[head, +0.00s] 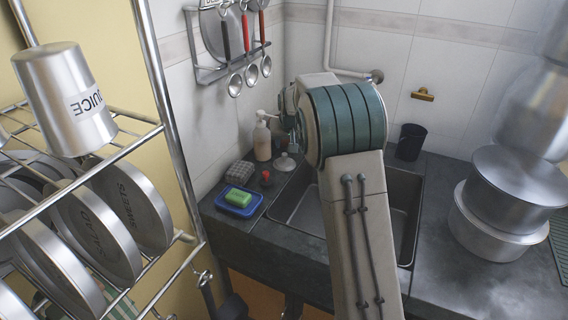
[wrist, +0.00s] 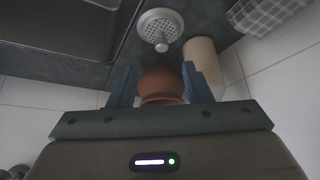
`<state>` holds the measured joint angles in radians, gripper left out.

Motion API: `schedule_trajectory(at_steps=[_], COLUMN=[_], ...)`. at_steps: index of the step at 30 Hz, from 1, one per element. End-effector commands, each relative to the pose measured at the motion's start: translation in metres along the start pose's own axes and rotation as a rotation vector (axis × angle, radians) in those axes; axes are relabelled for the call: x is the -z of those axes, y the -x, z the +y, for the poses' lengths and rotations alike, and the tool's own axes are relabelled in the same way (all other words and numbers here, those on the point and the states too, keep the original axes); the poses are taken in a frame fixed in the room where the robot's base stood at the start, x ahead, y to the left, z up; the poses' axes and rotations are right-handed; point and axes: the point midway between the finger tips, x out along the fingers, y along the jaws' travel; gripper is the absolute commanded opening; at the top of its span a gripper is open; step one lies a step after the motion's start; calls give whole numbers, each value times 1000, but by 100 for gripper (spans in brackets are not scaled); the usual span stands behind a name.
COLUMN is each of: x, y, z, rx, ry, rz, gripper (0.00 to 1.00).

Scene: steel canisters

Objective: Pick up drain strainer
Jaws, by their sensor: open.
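The drain strainer (wrist: 160,28) is a round, light metal disc with holes and a central knob. It lies on the dark counter beside the sink, ahead of my fingertips in the wrist view. In the head view the strainer (head: 285,162) sits at the sink's back left corner. My gripper (wrist: 159,70) is open and apart from the strainer. A reddish-brown rounded object (wrist: 162,84) shows between the fingers; I cannot tell whether it touches them.
A pale soap bottle (head: 262,140) stands close to the strainer, and beside my right finger in the wrist view (wrist: 203,62).

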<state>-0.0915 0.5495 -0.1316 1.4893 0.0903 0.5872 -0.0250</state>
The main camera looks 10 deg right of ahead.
Motion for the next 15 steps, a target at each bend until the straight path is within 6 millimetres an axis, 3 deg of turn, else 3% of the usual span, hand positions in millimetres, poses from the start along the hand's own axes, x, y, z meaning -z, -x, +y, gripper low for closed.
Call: schedule_trajectory(at_steps=[4, 15], x=[0, 2], y=[-26, -53], z=[0, -1], rx=[0, 0], ry=[1, 1], rz=[-2, -2], gripper=[45, 45])
